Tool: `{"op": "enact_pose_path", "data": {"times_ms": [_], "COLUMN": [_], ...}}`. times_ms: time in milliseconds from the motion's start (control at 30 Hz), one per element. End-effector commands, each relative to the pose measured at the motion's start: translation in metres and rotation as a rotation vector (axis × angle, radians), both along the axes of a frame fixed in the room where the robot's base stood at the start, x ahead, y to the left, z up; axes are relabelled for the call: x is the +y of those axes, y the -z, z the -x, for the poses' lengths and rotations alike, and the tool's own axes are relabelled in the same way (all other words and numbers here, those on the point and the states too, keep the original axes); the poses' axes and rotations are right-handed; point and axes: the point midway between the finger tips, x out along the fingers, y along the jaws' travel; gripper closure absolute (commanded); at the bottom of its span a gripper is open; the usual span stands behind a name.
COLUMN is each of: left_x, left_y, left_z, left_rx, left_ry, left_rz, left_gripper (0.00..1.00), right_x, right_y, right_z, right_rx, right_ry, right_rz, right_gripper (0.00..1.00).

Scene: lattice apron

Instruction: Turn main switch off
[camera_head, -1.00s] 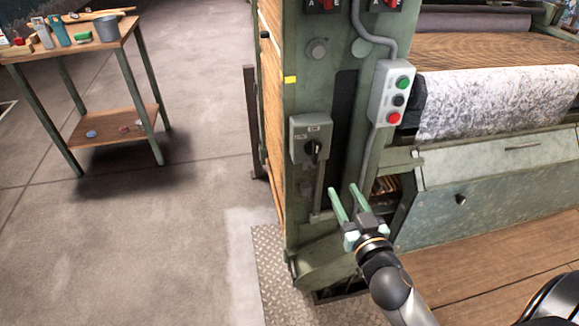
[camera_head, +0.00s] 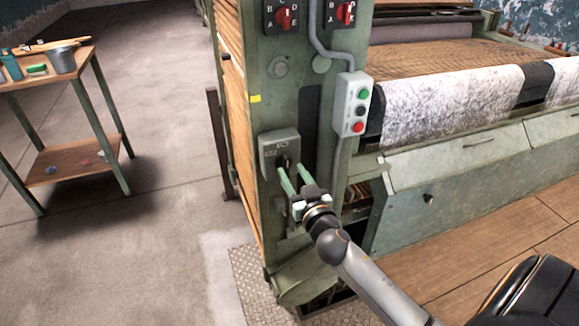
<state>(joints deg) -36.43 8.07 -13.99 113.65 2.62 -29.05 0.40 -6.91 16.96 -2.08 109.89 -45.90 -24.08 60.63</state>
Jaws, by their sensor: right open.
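The main switch is a grey-green box (camera_head: 272,146) on the front post of the green machine, with a small label at its top. Its dark handle (camera_head: 288,159) shows at the lower part of the box, partly covered by my gripper. My right gripper (camera_head: 290,168) is open, its two pale green fingers pointing up at the handle, one on each side of it in the picture. I cannot tell whether the fingers touch the handle. My left gripper is not in view.
A push-button box (camera_head: 352,104) with green, black and red buttons hangs right of the switch. Two red rotary knobs (camera_head: 284,17) (camera_head: 346,13) sit above. A wooden bench (camera_head: 60,76) stands at left. The concrete floor between is clear.

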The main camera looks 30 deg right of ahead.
Motion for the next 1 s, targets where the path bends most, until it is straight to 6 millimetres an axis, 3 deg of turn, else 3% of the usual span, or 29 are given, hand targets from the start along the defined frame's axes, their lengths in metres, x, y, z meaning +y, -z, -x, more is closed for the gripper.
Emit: {"op": "enact_pose_path", "data": {"times_ms": [200, 567, 1000], "left_x": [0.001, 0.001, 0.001], "left_y": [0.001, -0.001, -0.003], "left_z": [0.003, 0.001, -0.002], "left_rx": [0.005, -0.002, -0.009], "left_ry": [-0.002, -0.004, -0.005], "left_rz": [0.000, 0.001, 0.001], "left_gripper": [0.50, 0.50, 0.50], "right_x": [-0.005, -0.006, -0.006], "right_y": [0.000, 0.000, 0.000], "right_z": [-0.021, -0.025, -0.025], "right_rx": [-0.001, 0.000, 0.001], "right_ry": [-0.001, 0.000, -0.001], "right_rz": [0.001, 0.000, 0.000], "right_gripper": [0.54, 0.54, 1.00]}}
